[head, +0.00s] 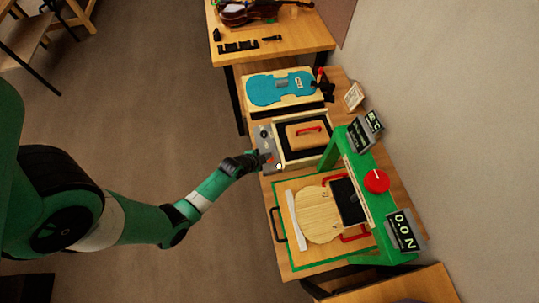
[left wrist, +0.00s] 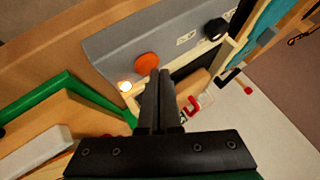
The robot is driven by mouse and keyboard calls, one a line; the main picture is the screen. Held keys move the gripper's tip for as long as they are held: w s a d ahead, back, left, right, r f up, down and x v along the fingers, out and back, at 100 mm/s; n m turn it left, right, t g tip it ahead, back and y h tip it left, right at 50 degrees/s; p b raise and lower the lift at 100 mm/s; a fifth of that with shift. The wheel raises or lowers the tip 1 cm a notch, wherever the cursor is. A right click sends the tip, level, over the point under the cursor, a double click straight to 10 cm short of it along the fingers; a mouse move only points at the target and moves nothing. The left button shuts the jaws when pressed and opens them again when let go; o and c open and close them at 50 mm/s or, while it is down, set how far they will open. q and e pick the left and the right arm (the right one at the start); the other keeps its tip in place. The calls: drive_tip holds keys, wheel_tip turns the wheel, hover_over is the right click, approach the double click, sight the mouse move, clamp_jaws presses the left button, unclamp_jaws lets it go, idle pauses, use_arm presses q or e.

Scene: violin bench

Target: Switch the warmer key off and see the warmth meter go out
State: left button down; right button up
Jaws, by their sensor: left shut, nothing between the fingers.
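The warmer is a light wooden box with a grey front panel (head: 264,137). The panel (left wrist: 170,38) carries an orange round key (left wrist: 147,65), a small glowing lamp (left wrist: 125,87) and a black knob (left wrist: 215,28). My left gripper (head: 262,160) is at the near end of the panel. In the left wrist view its shut, empty fingers (left wrist: 160,75) overlap the lower edge of the orange key; contact cannot be told. Dark displays (head: 373,121) stand behind the warmer; their small text is hard to read, so I cannot tell which is the warmth meter. My right gripper is not in view.
A green press frame (head: 370,190) with a red knob (head: 376,181) and a "0.0 N" display (head: 403,230) stands beside the warmer. A wooden plate (head: 318,224) lies under it. A blue violin-shaped piece (head: 265,91) lies beyond the warmer.

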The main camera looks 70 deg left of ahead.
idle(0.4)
use_arm(q)
drive_tip(key=shift+f+b, duration=0.45)
drive_tip(key=shift+b, duration=0.05)
drive_tip(key=shift+r+p, duration=0.45)
drive_tip(key=shift+p, duration=0.05)
wheel_tip(320, 180, up, 6)
drive_tip(key=p, duration=0.5)
drive_tip(key=shift+r+p, duration=0.1)
drive_tip(key=shift+p, duration=0.3)
